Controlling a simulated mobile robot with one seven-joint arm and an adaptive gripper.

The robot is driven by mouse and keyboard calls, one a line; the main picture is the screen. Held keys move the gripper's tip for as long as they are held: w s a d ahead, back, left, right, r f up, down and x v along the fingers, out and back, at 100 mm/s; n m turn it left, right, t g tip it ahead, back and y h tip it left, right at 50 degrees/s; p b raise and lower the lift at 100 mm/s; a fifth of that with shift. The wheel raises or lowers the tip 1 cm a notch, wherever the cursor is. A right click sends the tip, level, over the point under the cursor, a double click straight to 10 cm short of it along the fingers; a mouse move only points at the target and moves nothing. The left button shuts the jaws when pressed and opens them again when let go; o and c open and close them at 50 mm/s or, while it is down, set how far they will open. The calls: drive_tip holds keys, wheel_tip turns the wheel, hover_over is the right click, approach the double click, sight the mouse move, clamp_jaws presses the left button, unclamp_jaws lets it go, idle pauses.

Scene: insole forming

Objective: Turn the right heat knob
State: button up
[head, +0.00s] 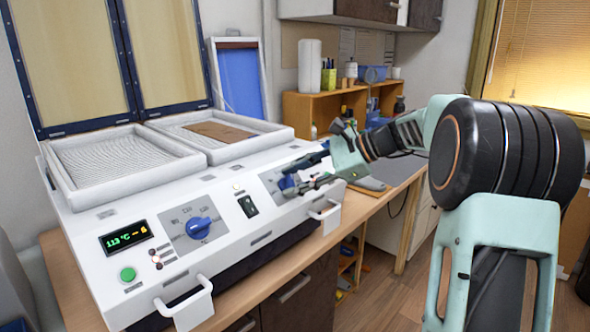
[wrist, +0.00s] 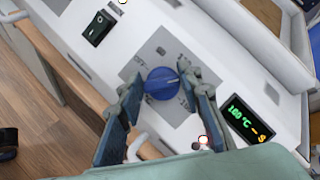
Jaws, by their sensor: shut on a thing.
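The right heat knob (wrist: 161,84) is a blue dial on a grey scale plate on the white machine's sloped front. My gripper (wrist: 160,78) is shut on it, with one dark finger on each side of the dial. The knob's white pointer mark faces right in the wrist view. In the head view, my gripper (head: 300,179) reaches this knob (head: 287,183) from the right and partly hides it. The display (wrist: 248,121) beside it reads about 100 °C in green, with an orange character that is hard to read.
The left heat knob (head: 199,228) and a display (head: 126,236) reading 113 °C are on the machine's left. A black rocker switch (head: 247,206) lies between the knobs. White handles (head: 326,216) stick out in front. A brown sheet (head: 222,132) lies on the right bed.

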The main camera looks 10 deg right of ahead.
drive_tip(key=n+g+p, duration=0.1)
drive_tip(key=n+p, duration=0.1)
drive_tip(key=n, duration=0.1)
drive_tip(key=n+g+h+p, duration=0.1)
drive_tip(key=n+p, duration=0.2)
drive_tip(key=shift+r+n+g, duration=0.2)
drive_tip(key=shift+n+g, duration=0.2)
drive_tip(key=n+h+p, duration=0.1)
drive_tip(key=n, duration=0.2)
drive_tip(key=n+g+h+p, duration=0.1)
drive_tip(key=n+p, duration=0.1)
drive_tip(key=n, duration=0.1)
drive_tip(key=shift+a+h, duration=0.1)
drive_tip(key=shift+h, duration=0.2)
drive_tip(key=n+h, duration=0.1)
drive_tip(key=n, duration=0.1)
drive_tip(key=n+h, duration=0.1)
drive_tip(key=n, duration=0.2)
drive_tip(key=shift+f+n+h, duration=0.15)
drive_tip(key=shift+n+h, duration=0.15)
drive_tip(key=shift+h, duration=0.1)
drive_tip(key=n+h+b, duration=0.1)
drive_tip(key=n+h, duration=0.1)
drive_tip(key=n, duration=0.2)
drive_tip(key=shift+b, duration=0.4)
drive_tip(key=shift+n+t, duration=0.3)
drive_tip(key=shift+n, duration=0.1)
drive_tip(key=o, duration=1.2)
drive_tip(key=shift+c, duration=0.2)
drive_tip(key=v, duration=1.2)
